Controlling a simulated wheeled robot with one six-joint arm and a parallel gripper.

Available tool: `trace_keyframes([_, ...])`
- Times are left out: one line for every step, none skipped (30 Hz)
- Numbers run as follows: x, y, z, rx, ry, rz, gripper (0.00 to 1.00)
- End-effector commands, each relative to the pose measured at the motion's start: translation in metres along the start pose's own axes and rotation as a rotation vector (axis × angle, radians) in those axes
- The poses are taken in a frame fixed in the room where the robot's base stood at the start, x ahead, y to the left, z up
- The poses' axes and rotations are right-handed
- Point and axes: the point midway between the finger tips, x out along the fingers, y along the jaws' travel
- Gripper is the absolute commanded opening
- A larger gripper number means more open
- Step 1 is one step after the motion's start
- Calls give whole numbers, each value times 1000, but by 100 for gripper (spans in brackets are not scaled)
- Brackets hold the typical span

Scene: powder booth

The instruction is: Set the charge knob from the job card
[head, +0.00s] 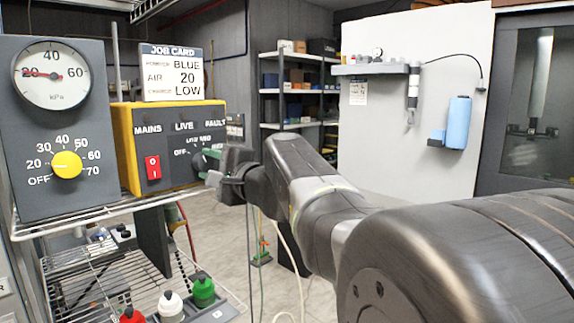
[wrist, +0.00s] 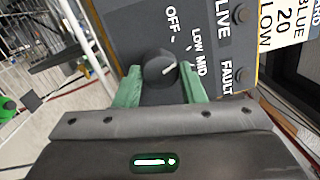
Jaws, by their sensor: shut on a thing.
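The job card (head: 170,72) reads BLUE, AIR 20 and, on the charge line, LOW. The charge knob (wrist: 160,66) is dark and round, on the grey front of a yellow control box (head: 126,150), with OFF, LOW and MID printed around it. My gripper (wrist: 162,86) has its green fingers on both sides of the knob, shut on it. In the wrist view the knob's white mark points toward the LOW and MID side, seemingly nearer LOW; the exact setting is hard to tell. In the head view my gripper (head: 210,168) mostly hides the knob.
A grey panel left has a kPa gauge (head: 51,75) near 20 and a yellow knob (head: 67,165). A red switch (head: 153,168) is on the box. Below, a wire rack (head: 110,270) and several capped bottles (head: 203,290) stand. Open floor lies behind.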

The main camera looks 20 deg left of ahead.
Motion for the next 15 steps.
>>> trace_keyframes([0,1,0,3,1,0,14])
trace_keyframes([0,1,0,4,1,0,14])
trace_keyframes([0,1,0,5,1,0,14])
trace_keyframes([0,1,0,5,1,0,14])
trace_keyframes([0,1,0,5,1,0,14])
trace_keyframes([0,1,0,5,1,1,14])
trace_keyframes([0,1,0,4,1,1,14])
trace_keyframes([0,1,0,4,1,1,14])
trace_keyframes([0,1,0,4,1,1,14])
trace_keyframes([0,1,0,4,1,1,14])
trace_keyframes([0,1,0,4,1,1,14])
trace_keyframes([0,1,0,4,1,1,42])
trace_keyframes([0,1,0,4,1,1,48])
trace_keyframes([0,1,0,4,1,1,54])
trace_keyframes([0,1,0,4,1,1,58])
